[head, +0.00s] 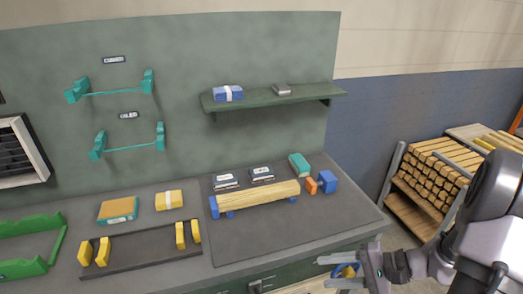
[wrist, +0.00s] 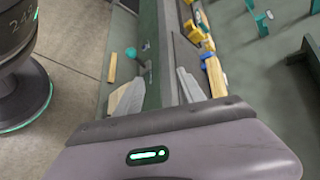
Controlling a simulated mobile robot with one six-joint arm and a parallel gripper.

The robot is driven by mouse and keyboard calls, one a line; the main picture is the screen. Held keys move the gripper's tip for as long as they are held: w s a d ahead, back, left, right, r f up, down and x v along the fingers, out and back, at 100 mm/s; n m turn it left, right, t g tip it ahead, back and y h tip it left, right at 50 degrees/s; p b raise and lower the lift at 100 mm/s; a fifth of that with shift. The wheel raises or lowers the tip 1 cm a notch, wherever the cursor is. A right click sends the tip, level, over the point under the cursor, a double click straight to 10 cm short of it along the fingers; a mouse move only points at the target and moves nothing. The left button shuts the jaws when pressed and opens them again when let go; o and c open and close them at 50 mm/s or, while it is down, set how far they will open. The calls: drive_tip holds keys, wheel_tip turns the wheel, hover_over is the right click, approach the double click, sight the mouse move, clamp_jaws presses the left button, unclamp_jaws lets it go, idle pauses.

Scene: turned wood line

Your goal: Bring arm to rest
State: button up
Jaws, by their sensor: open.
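My gripper (head: 342,273) is at the lower right of the head view, by the front edge of the bench (head: 290,236). Its two pale fingers are apart with nothing seen between them. In the wrist view the grey fingers (wrist: 158,92) point toward the bench edge, apart. My arm reaches in from the right. A turned wooden piece (head: 260,197) lies on blue supports on the dark mat, away from my gripper.
A blue block (head: 327,181), an orange piece (head: 311,186) and a teal box (head: 299,164) stand on the mat. A black tray with yellow holders (head: 140,248) and a green rack (head: 30,268) are left. A wood rack (head: 432,175) stands right. Floor shows between bench and rack.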

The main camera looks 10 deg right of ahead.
drive_tip(key=s+a+r+n+h, duration=0.3)
drive_tip(key=s+a+r+h, duration=0.1)
drive_tip(key=a+r, duration=0.4)
drive_tip(key=s+a+r+n+h, duration=0.3)
drive_tip(key=s+a+r+h, duration=0.2)
drive_tip(key=a+r, duration=0.3)
drive_tip(key=shift+s+a+r, duration=0.3)
drive_tip(key=shift+s+r, duration=0.4)
drive_tip(key=shift+r, duration=0.05)
